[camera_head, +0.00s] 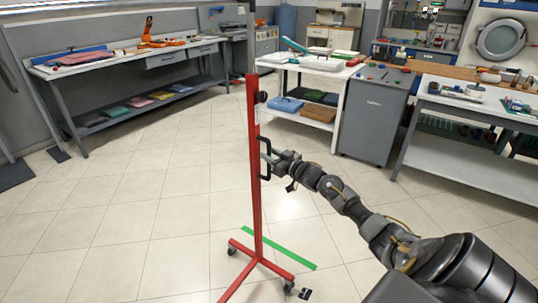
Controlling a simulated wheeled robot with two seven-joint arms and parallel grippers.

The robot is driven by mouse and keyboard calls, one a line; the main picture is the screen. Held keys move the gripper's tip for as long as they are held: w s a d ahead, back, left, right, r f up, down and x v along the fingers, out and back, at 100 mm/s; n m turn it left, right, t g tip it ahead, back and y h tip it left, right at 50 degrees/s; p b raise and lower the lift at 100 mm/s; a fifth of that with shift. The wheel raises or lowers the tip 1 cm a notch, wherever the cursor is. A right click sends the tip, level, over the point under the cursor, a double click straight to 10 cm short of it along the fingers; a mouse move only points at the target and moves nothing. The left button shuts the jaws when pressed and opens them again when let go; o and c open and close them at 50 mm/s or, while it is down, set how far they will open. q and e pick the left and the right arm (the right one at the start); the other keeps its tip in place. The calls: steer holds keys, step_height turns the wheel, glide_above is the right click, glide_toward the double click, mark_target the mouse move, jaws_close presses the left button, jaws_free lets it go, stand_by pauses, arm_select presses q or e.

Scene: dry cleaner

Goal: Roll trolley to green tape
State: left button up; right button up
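The trolley is a red upright post (254,190) on a red forked base with black casters, standing on the tiled floor. A black handle (265,158) sticks out from the post's right side. My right gripper (272,158) is at this handle, its fingers overlapping it in the picture; whether they are closed on it is too small to tell. The green tape (285,250) is a straight strip on the floor. The post crosses in front of its left part, and the base's visible legs lie on the near side of it. My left gripper is not in view.
A workbench (160,58) with a lower shelf stands along the left wall. A white table (340,70), a grey cabinet (374,118) and another workbench (470,150) stand at the back and right. The floor between them is open.

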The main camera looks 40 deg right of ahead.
steer(key=shift+w, duration=0.55)
jaws_close()
